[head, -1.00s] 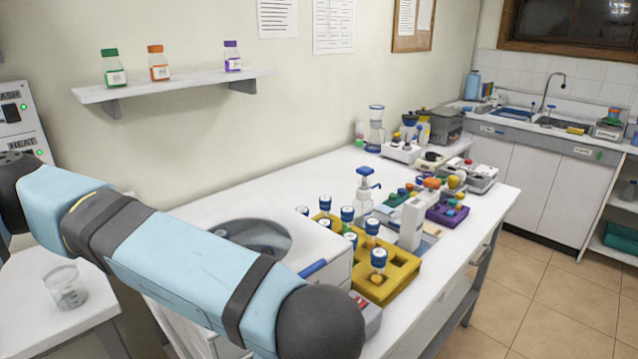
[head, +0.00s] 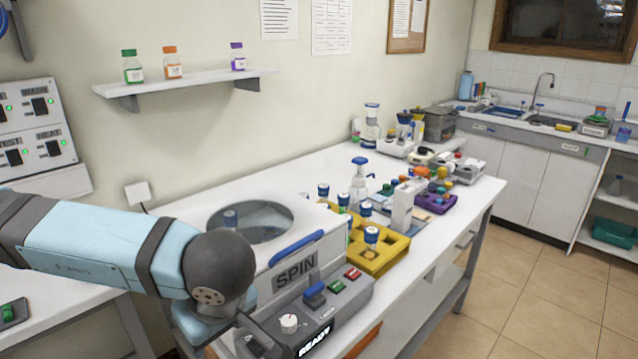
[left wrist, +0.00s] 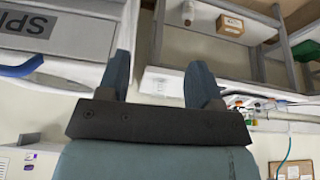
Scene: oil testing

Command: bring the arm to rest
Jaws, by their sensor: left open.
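My left arm (head: 110,247) comes in from the left in the head view, light blue with dark bands. Its dark rounded joint (head: 218,268) is in front of the left end of the spin machine (head: 300,270). The left gripper itself is not clear in the head view. In the left wrist view my left gripper (left wrist: 161,68) is open, its two blue-grey fingers apart with nothing between them. The spin machine's edge (left wrist: 60,40) shows at upper left there. My right gripper is in neither view.
The white bench (head: 455,215) carries a yellow rack (head: 385,258) with blue-capped vials and a purple tray (head: 440,204). A wall shelf (head: 185,85) holds three bottles. A control panel (head: 35,135) is at the left. Tiled floor (head: 500,300) is clear at the right.

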